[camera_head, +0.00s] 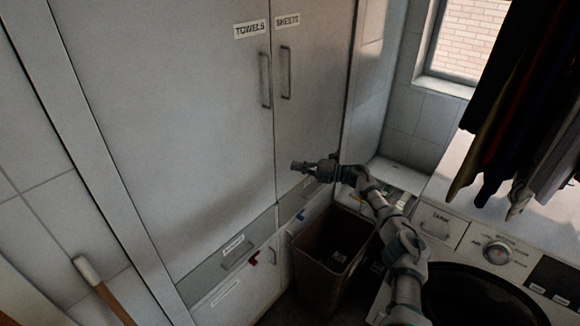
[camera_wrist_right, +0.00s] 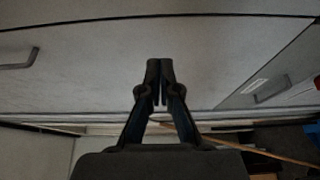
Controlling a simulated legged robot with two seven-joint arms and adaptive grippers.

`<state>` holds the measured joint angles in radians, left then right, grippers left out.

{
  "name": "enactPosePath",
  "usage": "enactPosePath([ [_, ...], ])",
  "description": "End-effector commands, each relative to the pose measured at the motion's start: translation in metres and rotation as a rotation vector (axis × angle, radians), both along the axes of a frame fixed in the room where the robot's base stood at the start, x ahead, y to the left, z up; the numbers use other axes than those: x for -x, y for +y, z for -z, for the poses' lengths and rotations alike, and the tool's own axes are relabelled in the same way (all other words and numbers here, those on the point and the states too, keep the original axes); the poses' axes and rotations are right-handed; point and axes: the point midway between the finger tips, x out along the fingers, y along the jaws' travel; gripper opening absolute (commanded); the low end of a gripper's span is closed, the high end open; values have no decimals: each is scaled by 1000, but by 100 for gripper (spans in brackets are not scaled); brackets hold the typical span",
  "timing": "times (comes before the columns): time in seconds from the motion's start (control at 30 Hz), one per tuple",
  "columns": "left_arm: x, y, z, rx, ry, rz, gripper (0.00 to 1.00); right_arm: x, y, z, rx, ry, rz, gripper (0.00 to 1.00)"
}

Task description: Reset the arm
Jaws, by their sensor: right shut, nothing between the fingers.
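My right arm (camera_head: 400,245) comes in from the lower right in the head view and reaches left over the bin. My right gripper (camera_head: 297,165) is in front of the lower part of the sheets cabinet door. In the right wrist view my right gripper (camera_wrist_right: 158,85) has its two fingers together, with nothing between them. A pale cabinet surface fills much of that view beyond the fingertips. I cannot tell whether the fingertips touch it. My left gripper is not in view.
Tall doors labelled towels (camera_head: 251,29) and sheets (camera_head: 287,20) are shut. A brown bin (camera_head: 318,262) stands below my right arm. A washing machine (camera_head: 497,253) is at the right, with clothes (camera_head: 520,110) hanging above. A wooden handle (camera_head: 100,285) leans at the lower left.

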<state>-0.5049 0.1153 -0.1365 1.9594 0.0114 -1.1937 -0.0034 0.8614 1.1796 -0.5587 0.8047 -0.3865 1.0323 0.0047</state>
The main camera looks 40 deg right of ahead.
Motion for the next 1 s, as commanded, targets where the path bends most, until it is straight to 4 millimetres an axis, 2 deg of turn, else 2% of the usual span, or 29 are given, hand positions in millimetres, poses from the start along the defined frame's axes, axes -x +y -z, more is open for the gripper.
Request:
enactPosePath([
  [0.03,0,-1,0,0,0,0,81,12,-10,3,2,6,4,0],
  [0.2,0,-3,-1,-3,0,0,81,43,-34,8,-6,6,5,0],
  [0.4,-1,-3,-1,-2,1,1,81,66,-50,9,-10,3,4,0],
  [0.77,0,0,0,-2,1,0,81,70,-49,7,-7,3,3,0],
  [0.87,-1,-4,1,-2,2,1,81,61,-41,25,-36,19,17,0],
  [0.97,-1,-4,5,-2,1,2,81,39,-22,71,-107,60,59,0],
  [1.0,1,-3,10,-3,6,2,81,30,-11,97,-146,87,87,0],
])
